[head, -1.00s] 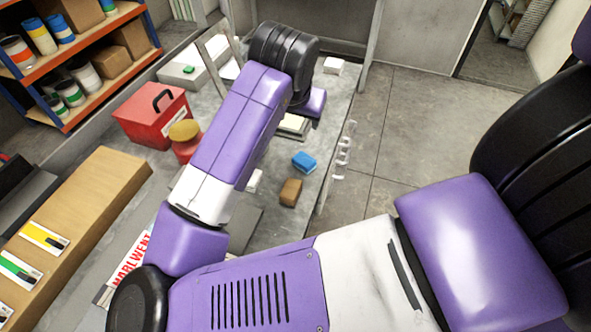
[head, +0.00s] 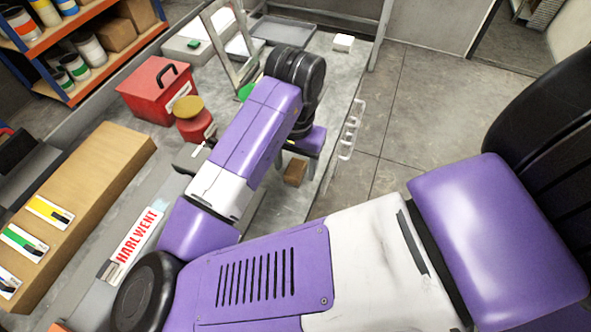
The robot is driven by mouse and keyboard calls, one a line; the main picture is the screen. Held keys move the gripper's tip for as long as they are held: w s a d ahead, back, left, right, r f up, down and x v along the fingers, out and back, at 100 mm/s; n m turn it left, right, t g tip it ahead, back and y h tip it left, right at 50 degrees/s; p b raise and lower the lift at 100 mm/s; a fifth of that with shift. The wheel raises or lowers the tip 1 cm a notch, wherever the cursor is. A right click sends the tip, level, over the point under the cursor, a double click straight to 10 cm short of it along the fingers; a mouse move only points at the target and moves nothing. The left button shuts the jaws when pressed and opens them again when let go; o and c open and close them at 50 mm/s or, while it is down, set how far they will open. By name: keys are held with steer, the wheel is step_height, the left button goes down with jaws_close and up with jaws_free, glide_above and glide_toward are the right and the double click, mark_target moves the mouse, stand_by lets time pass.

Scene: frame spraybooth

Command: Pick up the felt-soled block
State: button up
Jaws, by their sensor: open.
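A small brown block (head: 295,173) lies on the grey bench top, just in front of my gripper in the head view. A blue block that showed beside it earlier is now hidden behind my wrist and hand. I cannot tell from here which of the two has a felt sole, as their undersides do not show. My gripper (head: 303,153) is open and points down low over the bench, right by the brown block. Its fingertips are small and partly covered, so I cannot see whether anything is between them.
A red toolbox (head: 159,94) and a red tin with a yellow-brown top (head: 190,115) stand left of my arm. A metal frame (head: 230,55) and a grey tray (head: 283,31) are behind. A clear rack (head: 352,128) is at the bench's right edge.

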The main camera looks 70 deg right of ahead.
mark_target(296, 168)
steer(key=shift+f, duration=0.75)
jaws_close()
steer(key=shift+r, duration=0.1)
step_height(296, 168, up, 20)
steer(key=p, duration=0.2)
